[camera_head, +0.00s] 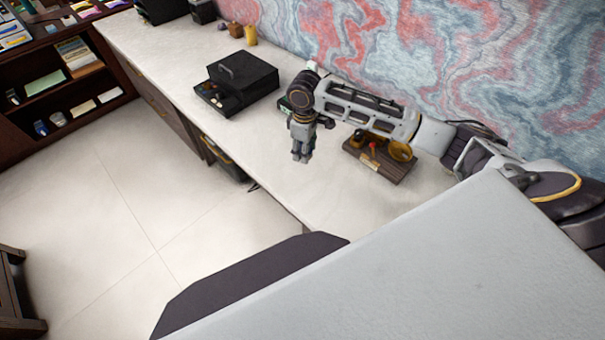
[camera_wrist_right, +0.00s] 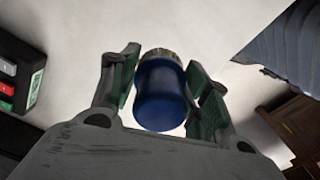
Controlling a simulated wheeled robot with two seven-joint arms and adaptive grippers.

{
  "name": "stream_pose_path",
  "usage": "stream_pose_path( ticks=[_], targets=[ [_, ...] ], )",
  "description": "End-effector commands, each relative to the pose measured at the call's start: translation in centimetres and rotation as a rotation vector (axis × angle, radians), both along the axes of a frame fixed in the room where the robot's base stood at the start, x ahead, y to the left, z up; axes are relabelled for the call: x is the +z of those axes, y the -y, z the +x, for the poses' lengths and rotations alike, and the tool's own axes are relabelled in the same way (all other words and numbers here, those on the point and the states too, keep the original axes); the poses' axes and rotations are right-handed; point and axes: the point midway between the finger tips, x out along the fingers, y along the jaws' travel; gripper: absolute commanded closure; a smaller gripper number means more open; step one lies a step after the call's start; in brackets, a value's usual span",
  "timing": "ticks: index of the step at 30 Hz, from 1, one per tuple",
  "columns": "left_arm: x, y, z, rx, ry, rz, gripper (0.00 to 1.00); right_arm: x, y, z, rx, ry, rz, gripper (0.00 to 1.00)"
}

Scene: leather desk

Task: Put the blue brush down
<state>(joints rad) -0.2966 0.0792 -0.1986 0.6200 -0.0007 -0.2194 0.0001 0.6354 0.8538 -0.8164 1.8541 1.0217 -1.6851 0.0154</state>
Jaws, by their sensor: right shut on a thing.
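My right gripper (camera_head: 301,152) hangs fingers-down over the pale desk top (camera_head: 340,198), near its front edge. In the right wrist view, the right gripper's green-padded fingers (camera_wrist_right: 163,90) are shut on the blue brush (camera_wrist_right: 160,95). The brush shows as a short, rounded blue body with a grey-brown ribbed end, and pale desk surface lies beyond it. In the head view I cannot make out the brush at the fingers. Whether the brush touches the desk is not clear. My left gripper is not in view.
A wooden organizer (camera_head: 400,172) with tools stands right of the gripper, under my right arm. A black box (camera_head: 250,75) with an open drawer stands to the left. A small dark green-labelled item (camera_head: 284,104) sits behind the gripper. The desk between the black box and gripper is clear.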

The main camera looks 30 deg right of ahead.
Motion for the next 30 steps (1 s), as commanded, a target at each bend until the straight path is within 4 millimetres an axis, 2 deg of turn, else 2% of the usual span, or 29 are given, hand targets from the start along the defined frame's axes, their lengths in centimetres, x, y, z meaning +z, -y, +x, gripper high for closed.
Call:
stream_pose_path(
  ticks=[14,20,30],
  targets=[
    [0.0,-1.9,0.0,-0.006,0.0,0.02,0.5,-0.1,-0.3,0.0,0.288,0.001,0.0,0.72],
    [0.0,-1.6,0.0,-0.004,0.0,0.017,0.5,-0.1,-0.4,0.0,0.408,0.001,0.0,0.72],
    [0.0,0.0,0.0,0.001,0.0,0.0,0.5,-0.1,-0.6,0.0,0.613,0.001,0.0,0.72]
  ],
)
